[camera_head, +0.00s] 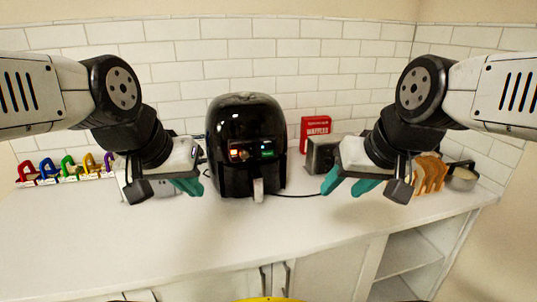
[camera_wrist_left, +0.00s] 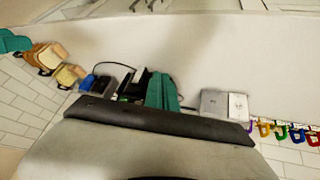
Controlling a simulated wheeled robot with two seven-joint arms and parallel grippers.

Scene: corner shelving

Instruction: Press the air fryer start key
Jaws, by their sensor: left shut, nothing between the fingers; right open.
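The black air fryer (camera_head: 243,115) stands upright on the counter against the tiled wall. Its front panel has an orange-red key (camera_head: 236,154) and a green key (camera_head: 267,150); the labels are too small to read. My left gripper (camera_head: 190,187) is shut and empty, left of the air fryer and apart from it. Its teal fingers (camera_wrist_left: 162,92) are together in the left wrist view, partly covering the dark air fryer (camera_wrist_left: 132,84). My right gripper (camera_head: 346,184) is open and empty, to the right of the air fryer.
A red waffles box (camera_head: 316,130) and a toaster (camera_head: 321,155) stand right of the air fryer. Bread slices (camera_head: 431,174) and a pan (camera_head: 462,176) are further right. Several coloured looped items (camera_head: 65,164) line the left. The white counter (camera_head: 220,225) in front is clear.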

